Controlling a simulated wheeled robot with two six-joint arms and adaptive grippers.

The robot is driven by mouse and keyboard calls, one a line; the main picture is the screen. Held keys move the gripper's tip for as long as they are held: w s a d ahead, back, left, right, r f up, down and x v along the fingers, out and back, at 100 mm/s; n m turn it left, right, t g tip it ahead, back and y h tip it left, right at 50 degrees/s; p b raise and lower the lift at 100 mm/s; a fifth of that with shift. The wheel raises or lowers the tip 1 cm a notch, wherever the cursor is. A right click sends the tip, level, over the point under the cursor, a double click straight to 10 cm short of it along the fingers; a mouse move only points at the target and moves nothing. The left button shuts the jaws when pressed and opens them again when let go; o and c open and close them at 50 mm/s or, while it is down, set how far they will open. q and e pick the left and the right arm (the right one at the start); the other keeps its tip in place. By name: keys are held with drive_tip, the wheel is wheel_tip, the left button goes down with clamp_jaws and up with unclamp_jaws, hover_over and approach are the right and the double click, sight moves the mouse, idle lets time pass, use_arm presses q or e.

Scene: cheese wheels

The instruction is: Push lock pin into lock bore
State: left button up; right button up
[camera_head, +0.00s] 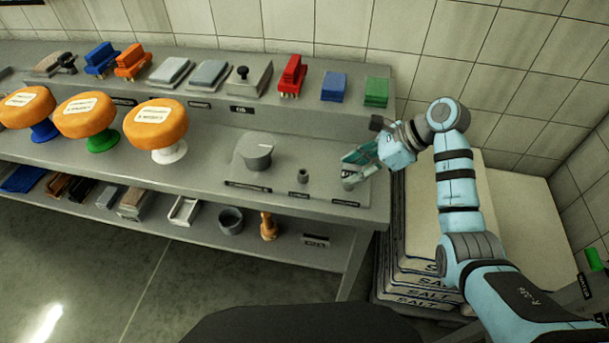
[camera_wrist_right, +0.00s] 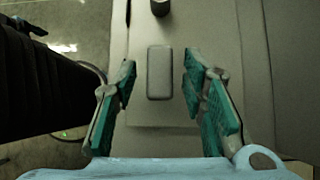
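My right gripper (camera_head: 358,166) is over the right end of the grey bench. In the right wrist view the gripper (camera_wrist_right: 158,85) is open, its green finger pads apart. A small grey rounded block (camera_wrist_right: 159,73) lies in the gap between the fingers, with space on both sides. The block (camera_head: 348,182) is partly hidden by the gripper in the head view. A short dark cylinder (camera_head: 303,176) stands to its left; it also shows at the top of the wrist view (camera_wrist_right: 160,7). I cannot tell which part is the lock pin or the lock bore. My left gripper is not in view.
A grey round lidded piece (camera_head: 252,152) and orange cheese wheels (camera_head: 155,120) on stands are left along the bench (camera_head: 205,165). Brushes and blocks, including a green one (camera_head: 377,92), line the raised back shelf. Salt sacks (camera_head: 420,285) are stacked on the right.

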sight(356, 167)
clamp_jaws()
drive_tip(key=shift+r, duration=0.1)
drive_tip(key=shift+r+p, duration=1.75)
drive_tip(key=shift+r, duration=1)
drive_tip(key=shift+r+p, duration=0.85)
drive_tip(key=shift+r, duration=0.6)
